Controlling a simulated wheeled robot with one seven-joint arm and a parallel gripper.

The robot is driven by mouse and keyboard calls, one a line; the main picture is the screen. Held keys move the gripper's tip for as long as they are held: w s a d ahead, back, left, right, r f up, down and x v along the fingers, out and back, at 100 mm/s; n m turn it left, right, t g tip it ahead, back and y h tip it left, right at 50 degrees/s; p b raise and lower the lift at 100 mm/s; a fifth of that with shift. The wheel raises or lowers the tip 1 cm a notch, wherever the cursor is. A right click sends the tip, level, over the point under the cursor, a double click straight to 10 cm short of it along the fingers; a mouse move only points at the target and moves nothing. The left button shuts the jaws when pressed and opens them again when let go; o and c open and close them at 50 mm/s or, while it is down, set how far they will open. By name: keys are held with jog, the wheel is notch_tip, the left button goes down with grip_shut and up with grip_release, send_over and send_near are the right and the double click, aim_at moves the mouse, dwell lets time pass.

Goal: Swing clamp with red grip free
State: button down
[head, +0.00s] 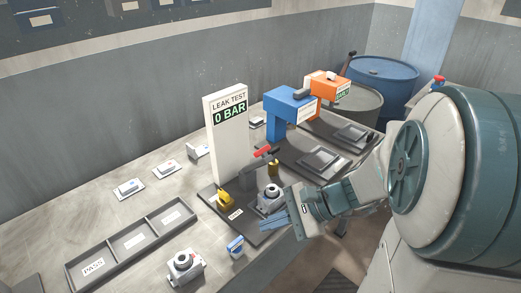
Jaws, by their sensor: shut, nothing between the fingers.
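The clamp's red grip (263,152) shows in the head view at the front of the white leak test panel (228,132), which reads "0 BAR". The grip sits on a dark arm above the dark test base (217,201). A grey round-topped casting (270,196) stands on the base beneath and right of the grip. My gripper (270,225) is low at the front right of the base, below the casting in the picture and apart from the red grip. Its blue fingers look close together and hold nothing. Whether the fingers touch the base or the casting, I cannot tell.
A sorting tray (104,275) marked "PASS" lies front left. Another casting (182,266) and a small blue-topped block (235,246) stand near the front edge. Blue (290,110) and orange (325,88) machines stand behind.

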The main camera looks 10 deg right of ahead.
jog(key=w+d+f+m+t+b, duration=0.65)
jog(key=w+d+m+t, duration=0.55)
jog(key=m, duration=0.3)
jog(key=x, duration=0.3)
jog(key=r+p+x, duration=0.1)
jog(key=x, duration=0.3)
jog(key=r+p+x, duration=0.1)
jog(key=x, duration=0.3)
jog(key=shift+w+d+r, duration=0.2)
jog(key=shift+d+r, duration=0.05)
jog(key=shift+d, duration=0.05)
jog(key=shift+d+r+p, duration=0.1)
jog(key=shift+r+p, duration=0.05)
jog(key=shift+p, duration=0.25)
